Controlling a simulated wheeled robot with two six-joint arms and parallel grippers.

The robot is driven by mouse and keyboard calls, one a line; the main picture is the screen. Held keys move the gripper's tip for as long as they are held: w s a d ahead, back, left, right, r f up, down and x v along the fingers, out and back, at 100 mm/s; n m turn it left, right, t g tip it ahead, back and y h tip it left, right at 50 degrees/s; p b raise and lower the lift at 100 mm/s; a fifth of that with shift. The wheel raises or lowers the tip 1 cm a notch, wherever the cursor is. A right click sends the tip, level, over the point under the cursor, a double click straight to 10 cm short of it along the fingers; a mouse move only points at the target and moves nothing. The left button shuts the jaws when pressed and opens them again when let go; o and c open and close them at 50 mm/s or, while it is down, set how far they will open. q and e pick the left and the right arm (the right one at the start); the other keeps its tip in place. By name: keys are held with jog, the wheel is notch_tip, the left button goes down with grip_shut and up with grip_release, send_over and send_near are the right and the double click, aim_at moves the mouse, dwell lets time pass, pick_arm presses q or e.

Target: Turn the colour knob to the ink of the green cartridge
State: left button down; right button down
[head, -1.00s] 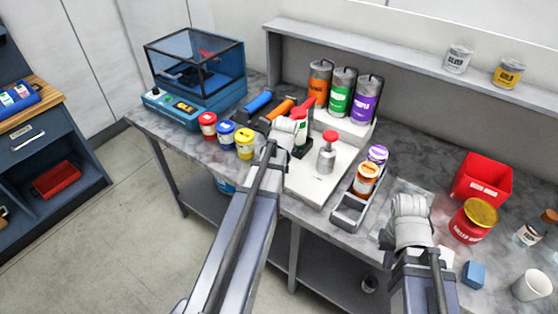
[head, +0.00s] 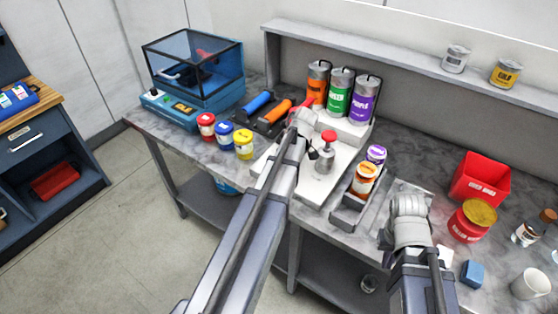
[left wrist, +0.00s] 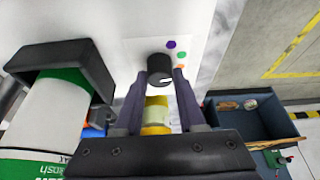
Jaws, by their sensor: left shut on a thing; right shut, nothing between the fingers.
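The colour knob (left wrist: 159,68) is black with a white pointer mark, on a white panel (left wrist: 145,47). Purple (left wrist: 171,45), green (left wrist: 181,57) and orange (left wrist: 183,67) dots sit beside it. My left gripper (left wrist: 161,78) is shut on the knob, one finger on each side; the mark points towards the lower right of the picture, and I cannot tell its exact setting. A green-banded cartridge (left wrist: 45,110) sits in a black holder at left in the left wrist view. In the head view my left gripper (head: 313,152) hides the knob. My right gripper (head: 387,238) is shut and empty.
A silver bottle with a red cap (head: 325,155) stands close to my left gripper. A tray with jars (head: 349,214) lies right of it; a red bin (head: 481,178) is farther right.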

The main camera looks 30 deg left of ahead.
pick_arm(q)
jog(key=shift+n+g, duration=0.3)
jog(key=shift+n, duration=0.3)
jog(key=c, duration=0.5)
grip_release()
jog(key=p+v, duration=0.7)
jog(key=shift+r, duration=0.4)
jog(key=shift+d, duration=0.15)
